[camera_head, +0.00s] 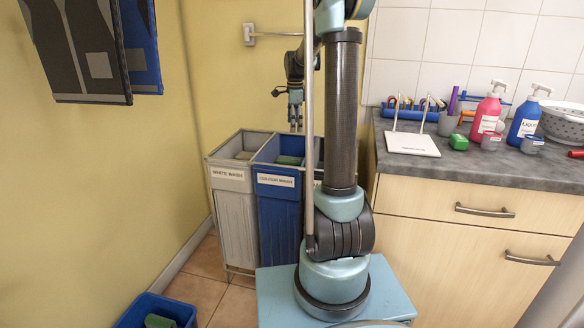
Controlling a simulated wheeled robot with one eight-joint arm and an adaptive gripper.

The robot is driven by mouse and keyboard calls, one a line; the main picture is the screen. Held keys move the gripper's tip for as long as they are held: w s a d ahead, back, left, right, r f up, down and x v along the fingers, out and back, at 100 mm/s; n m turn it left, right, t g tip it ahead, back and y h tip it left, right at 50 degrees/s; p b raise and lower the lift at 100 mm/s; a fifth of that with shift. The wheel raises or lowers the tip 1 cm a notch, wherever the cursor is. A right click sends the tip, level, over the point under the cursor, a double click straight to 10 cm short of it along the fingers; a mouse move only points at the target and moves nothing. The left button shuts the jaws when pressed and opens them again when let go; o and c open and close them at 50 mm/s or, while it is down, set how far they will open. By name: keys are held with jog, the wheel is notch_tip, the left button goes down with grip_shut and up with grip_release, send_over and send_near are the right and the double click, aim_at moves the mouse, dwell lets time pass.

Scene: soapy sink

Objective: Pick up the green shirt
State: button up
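A dark green folded cloth (290,160) lies in the top of the blue bin (279,206) labelled "COLOUR WASH". Another dull green folded thing (158,321) shows in the blue basket (126,318) on the floor at the bottom left, cut by the picture edge. I cannot tell which of the two is the shirt. My gripper (295,127) points down above the back of the bins, apart from both green things. Its two fingers look parted, with nothing seen between them. My arm hides the right part of the bins.
A white bin (231,205) labelled "WHITE WASH", with a greyish thing inside, stands left of the blue bin. Dark and blue cloths (85,50) hang at upper left.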

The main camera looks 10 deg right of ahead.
aim_at(292, 160)
jog(key=w+f+m, duration=0.4)
jog(key=w+f, duration=0.1)
jog(key=w, duration=0.4)
notch_tip(292, 160, down, 17)
jog(key=shift+d+r, duration=0.1)
dwell(0.4)
jog(key=shift+c, duration=0.5)
jog(key=c, duration=1.1)
